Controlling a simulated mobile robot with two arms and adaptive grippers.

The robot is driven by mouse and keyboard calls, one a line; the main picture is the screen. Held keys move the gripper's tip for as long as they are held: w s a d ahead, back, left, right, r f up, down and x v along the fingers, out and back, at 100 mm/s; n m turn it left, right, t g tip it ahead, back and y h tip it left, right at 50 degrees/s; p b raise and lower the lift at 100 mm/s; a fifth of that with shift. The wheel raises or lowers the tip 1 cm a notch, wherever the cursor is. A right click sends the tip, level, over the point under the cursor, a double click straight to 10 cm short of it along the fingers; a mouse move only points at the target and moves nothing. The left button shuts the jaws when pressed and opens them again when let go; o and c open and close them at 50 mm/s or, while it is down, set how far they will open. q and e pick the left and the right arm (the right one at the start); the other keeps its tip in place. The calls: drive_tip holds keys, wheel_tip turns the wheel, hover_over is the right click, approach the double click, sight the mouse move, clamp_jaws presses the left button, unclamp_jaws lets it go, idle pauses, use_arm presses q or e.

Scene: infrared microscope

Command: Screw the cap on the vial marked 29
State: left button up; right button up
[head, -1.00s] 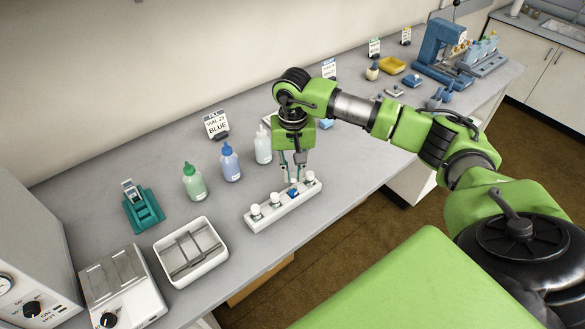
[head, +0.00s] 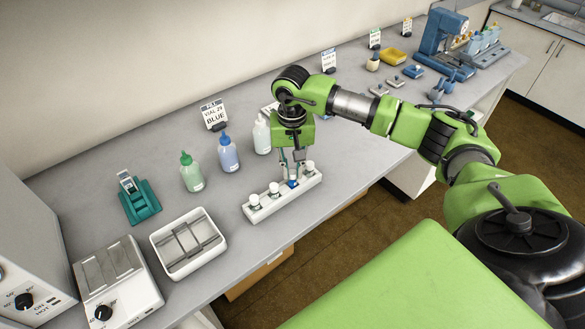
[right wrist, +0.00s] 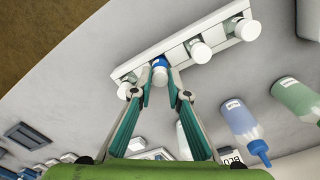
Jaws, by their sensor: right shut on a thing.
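A long white rack (head: 262,213) stands on the bench and also shows in the right wrist view (right wrist: 178,45). It holds white-capped vials (head: 274,188) and one blue-topped vial (head: 293,183). The blue top (right wrist: 159,63) lies between the fingertips in the right wrist view. My right gripper (head: 291,172) points down over the rack and is shut on this blue top; its fingers (right wrist: 159,80) partly hide it. I cannot tell whether the blue part is a separate cap, and no number on it is legible. My left gripper is not in view.
A sign (head: 214,115) reads "VIAL 29 BLUE". Green (head: 192,173), blue (head: 228,154) and white (head: 262,135) bottles stand behind the rack. A white tray (head: 214,248), a teal holder (head: 139,202) and a hot plate (head: 118,285) are at left. The bench's front edge is close.

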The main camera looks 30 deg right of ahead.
drive_tip(key=shift+f+b, duration=0.2)
drive_tip(key=shift+b, duration=0.6)
idle(1.7)
drive_tip(key=m, duration=0.5)
drive_tip(key=shift+m+b, duration=0.3)
drive_tip(key=shift+b, duration=0.05)
drive_tip(key=m, duration=1.8)
drive_tip(key=shift+m, duration=0.4)
drive_tip(key=m+p, duration=0.1)
drive_tip(key=m, duration=0.4)
drive_tip(key=shift+f+m, duration=0.1)
drive_tip(key=shift+m, duration=0.2)
drive_tip(key=o, duration=0.7)
